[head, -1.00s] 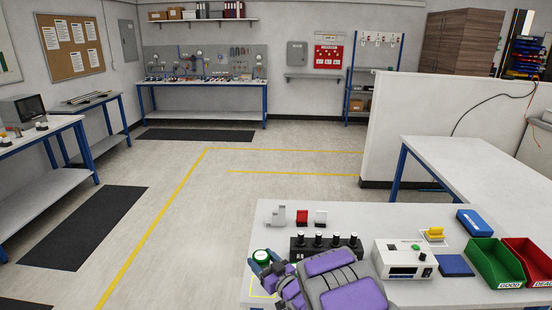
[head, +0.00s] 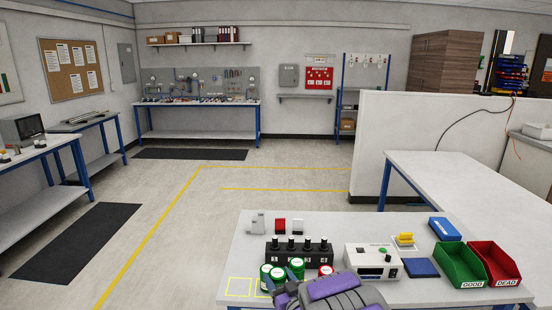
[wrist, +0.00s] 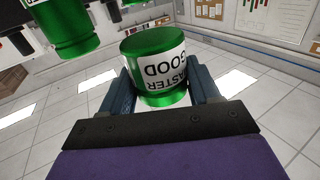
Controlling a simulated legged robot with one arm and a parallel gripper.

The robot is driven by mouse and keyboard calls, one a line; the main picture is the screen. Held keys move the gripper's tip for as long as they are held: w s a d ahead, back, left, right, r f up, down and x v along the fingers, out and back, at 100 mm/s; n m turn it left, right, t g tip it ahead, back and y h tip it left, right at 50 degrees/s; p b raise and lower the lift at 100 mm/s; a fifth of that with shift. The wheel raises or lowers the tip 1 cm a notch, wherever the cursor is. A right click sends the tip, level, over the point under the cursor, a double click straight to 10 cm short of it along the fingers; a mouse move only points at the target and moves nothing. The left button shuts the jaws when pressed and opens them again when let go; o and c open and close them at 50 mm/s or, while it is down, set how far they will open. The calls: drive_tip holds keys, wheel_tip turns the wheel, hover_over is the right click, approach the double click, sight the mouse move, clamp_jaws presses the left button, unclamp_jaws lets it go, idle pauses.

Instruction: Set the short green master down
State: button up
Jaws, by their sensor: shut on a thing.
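My gripper (head: 281,279) is shut on a short green can, the master (wrist: 157,66), at the front left of the near bench. In the wrist view its white label reads "MASTER GOOD" upside down, and a finger of my gripper (wrist: 163,88) lies on each side. In the head view the held can (head: 277,275) is partly covered by my fingers. Other green cans (head: 296,266) stand close around it, and one also shows in the wrist view (wrist: 64,30). I cannot tell whether the held can touches the bench.
Yellow outlined squares (head: 239,287) mark the bench's left front. A black block with several knobs (head: 300,252) stands behind the cans. A red-topped can (head: 326,271) is at right. Further right are a white device (head: 372,262), a green bin (head: 459,265) and a red bin (head: 494,263).

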drive_tip(key=s+d+r+m+t+h, duration=0.1)
drive_tip(key=d+m+h, duration=0.1)
drive_tip(key=d+h, duration=0.2)
drive_tip(key=s+d+r+m+h, duration=0.2)
drive_tip(key=d+m+h, duration=0.1)
drive_tip(key=d, duration=0.6)
drive_tip(key=shift+s+d+t+h, duration=0.3)
drive_tip(key=shift+t+h, duration=0.1)
drive_tip(key=shift+d, duration=0.4)
drive_tip(key=shift+a, duration=0.15)
